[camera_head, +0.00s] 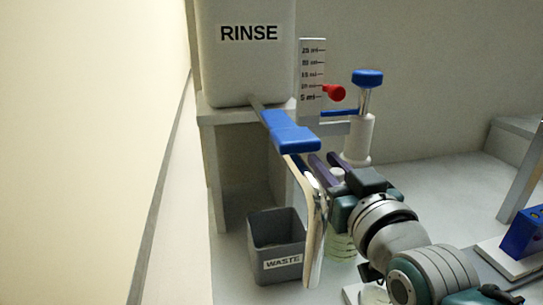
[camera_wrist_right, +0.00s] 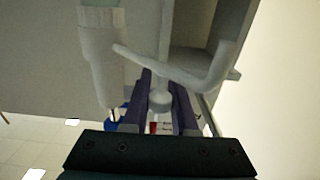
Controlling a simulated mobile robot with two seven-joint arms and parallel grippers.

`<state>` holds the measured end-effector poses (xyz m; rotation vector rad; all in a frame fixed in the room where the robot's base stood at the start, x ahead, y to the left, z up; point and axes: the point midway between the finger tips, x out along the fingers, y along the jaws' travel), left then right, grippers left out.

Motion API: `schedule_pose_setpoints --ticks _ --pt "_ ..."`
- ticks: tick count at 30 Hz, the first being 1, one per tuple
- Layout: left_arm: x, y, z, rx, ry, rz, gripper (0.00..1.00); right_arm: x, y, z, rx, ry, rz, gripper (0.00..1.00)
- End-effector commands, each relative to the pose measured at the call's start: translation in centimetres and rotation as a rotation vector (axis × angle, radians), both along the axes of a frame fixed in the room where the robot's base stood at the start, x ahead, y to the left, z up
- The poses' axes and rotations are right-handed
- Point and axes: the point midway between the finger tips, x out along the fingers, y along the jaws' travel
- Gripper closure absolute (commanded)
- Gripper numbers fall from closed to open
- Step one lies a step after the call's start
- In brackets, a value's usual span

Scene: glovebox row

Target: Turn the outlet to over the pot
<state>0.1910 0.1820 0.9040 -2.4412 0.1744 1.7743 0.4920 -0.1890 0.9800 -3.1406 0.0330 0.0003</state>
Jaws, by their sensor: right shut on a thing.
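The outlet shows as a pale bent pipe (camera_head: 314,245) below the blue tap handle (camera_head: 290,138) of the RINSE tank. Its lower end hangs beside the grey WASTE bin, to the right of it. In the right wrist view a pale bent tube (camera_wrist_right: 170,70) crosses in front of the jaws. My right gripper (camera_head: 328,170) is shut on a small pale knob (camera_wrist_right: 160,100) between its purple fingers. A clear vessel with greenish bands (camera_head: 341,246), perhaps the pot, stands behind my right wrist, partly hidden. My left gripper is out of view.
The RINSE tank (camera_head: 246,65) sits on a stand. The WASTE bin (camera_head: 284,264) is open-topped. A blue-topped pump (camera_head: 358,135) stands close behind my gripper, near a scale (camera_head: 312,62) with a red pointer. A blue block (camera_head: 522,235) is at the far right.

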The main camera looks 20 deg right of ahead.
Motion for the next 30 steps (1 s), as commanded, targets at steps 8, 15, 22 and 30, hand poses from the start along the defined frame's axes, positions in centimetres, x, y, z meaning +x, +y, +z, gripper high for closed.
schedule_pose_setpoints --ticks 8,15,22,30 --pt "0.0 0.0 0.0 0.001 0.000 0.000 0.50 0.0 -0.1 0.0 -0.001 -0.002 -0.003 1.00" --pt "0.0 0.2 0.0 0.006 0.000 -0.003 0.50 0.0 -0.1 0.0 -0.001 -0.001 -0.003 0.54" --pt "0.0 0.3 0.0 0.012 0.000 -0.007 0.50 0.0 -0.1 0.0 -0.001 -0.001 -0.002 0.44" --pt "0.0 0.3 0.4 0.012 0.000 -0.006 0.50 -1.4 -0.1 0.0 0.000 0.002 -0.002 0.44"
